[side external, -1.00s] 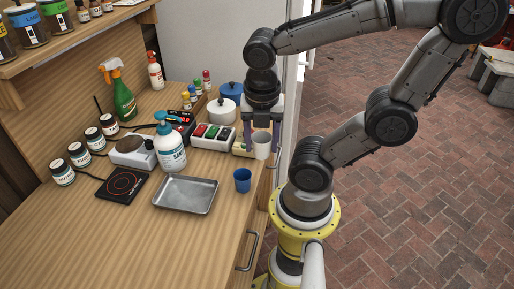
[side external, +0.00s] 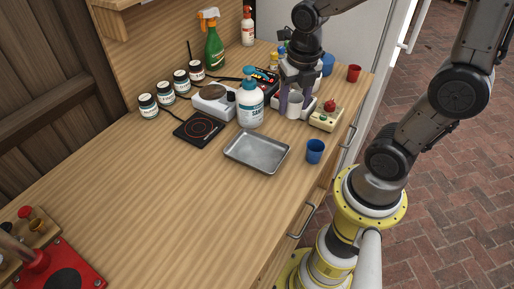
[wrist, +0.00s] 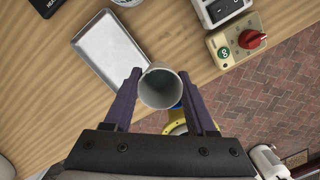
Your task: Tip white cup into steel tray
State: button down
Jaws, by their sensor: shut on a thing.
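The white cup (side external: 294,105) is held between the two purple fingers of my gripper (side external: 293,99), near the right side of the counter. In the wrist view the cup (wrist: 161,90) sits between the fingertips (wrist: 160,76), and its round opening shows. It looks roughly upright and raised above the counter. Its contents are not clear. The steel tray (side external: 257,152) lies flat on the counter, in front and to the left of the cup, and looks empty. The tray (wrist: 105,46) is at the upper left in the wrist view, apart from the cup.
A blue cup (side external: 315,151) stands right of the tray. A pump bottle (side external: 250,103) stands left of my gripper. A beige box with a red knob (side external: 326,117) is just right.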

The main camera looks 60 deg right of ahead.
jog(key=shift+n, duration=0.7)
jog(key=w+f, duration=0.1)
jog(key=w+d+f, duration=0.1)
jog(key=f, duration=0.1)
jog(key=w+d+f, duration=0.1)
jog(key=shift+w+f, duration=0.15)
jog(key=shift+f, duration=0.2)
jog(key=f, duration=0.2)
jog(key=d+f, duration=0.1)
jog(key=shift+s+d+f, duration=0.2)
jog(key=shift+f, duration=0.2)
jog(key=shift+s+d+f+m, duration=0.15)
jog(key=shift+s+f+m, duration=0.05)
jog(key=shift+f+m, duration=0.15)
jog(key=shift+r, duration=0.1)
